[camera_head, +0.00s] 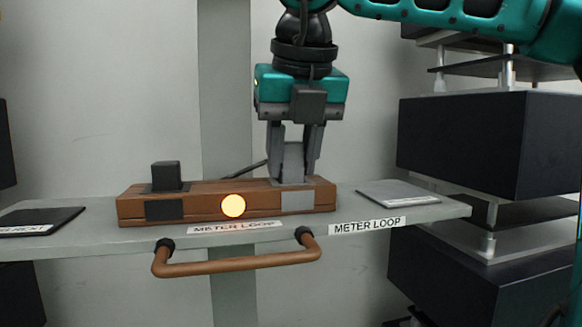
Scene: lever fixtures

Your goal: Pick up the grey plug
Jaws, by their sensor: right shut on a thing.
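The grey plug (293,160) stands upright at the right end of a brown wooden block (205,206), above a light grey square on the block's front. My right gripper (294,172) points straight down over it, with its fingers shut on the plug's two sides. The plug's lower end meets the block's top; I cannot tell whether it is still seated there. The left gripper is not in view.
A black plug (166,176) stands at the block's left end. A round yellow light (233,206) glows on its front. Grey (397,193) and black (40,222) pads lie on the shelf (350,225). A brown handle (238,265) juts out in front. Dark boxes (460,140) stand at right.

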